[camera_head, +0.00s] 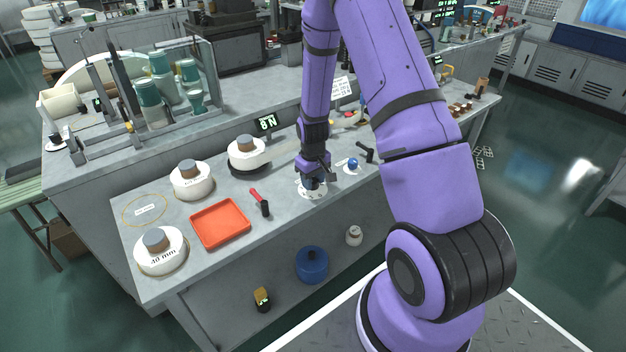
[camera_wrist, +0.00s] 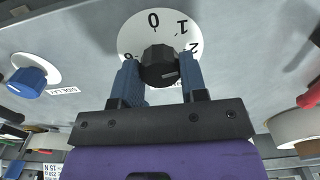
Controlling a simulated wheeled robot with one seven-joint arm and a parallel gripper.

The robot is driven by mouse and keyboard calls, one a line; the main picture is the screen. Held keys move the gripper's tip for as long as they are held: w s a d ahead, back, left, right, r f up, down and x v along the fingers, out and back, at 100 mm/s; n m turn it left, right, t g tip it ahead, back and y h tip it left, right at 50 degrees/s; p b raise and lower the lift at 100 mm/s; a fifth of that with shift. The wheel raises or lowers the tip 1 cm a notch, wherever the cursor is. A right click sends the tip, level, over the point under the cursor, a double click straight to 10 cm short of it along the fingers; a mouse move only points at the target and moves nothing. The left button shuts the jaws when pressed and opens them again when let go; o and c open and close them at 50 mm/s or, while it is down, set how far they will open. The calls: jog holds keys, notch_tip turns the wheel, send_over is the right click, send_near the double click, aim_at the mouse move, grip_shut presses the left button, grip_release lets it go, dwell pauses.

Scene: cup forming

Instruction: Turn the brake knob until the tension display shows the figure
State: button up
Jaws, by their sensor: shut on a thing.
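The brake knob (camera_wrist: 158,65) is black and round and stands on a white numbered dial (camera_wrist: 135,38) in the wrist view. Figures 0, 1 and 2 show on the dial; others are partly hidden. My gripper (camera_wrist: 160,80) is shut on the knob, one blue finger on each side. In the head view my gripper (camera_head: 313,184) is down at the white dial (camera_head: 318,194) on the bench, and it hides most of the knob. The tension display (camera_head: 266,123) is black with pale digits and appears to read 8 N.
A blue knob (camera_head: 353,163) on a white disc sits right of my gripper, with a black handle (camera_head: 366,152) beyond. A red-handled tool (camera_head: 260,202), an orange tray (camera_head: 220,223) and white rolls (camera_head: 191,180) lie to the left. A printed card (camera_head: 341,87) stands behind; its text is too small to read surely.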

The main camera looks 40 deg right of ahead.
jog(key=shift+m, duration=2)
jog(key=o, duration=0.9)
jog(key=shift+r, duration=0.1)
notch_tip(320, 180, up, 11)
jog(key=shift+f, duration=0.15)
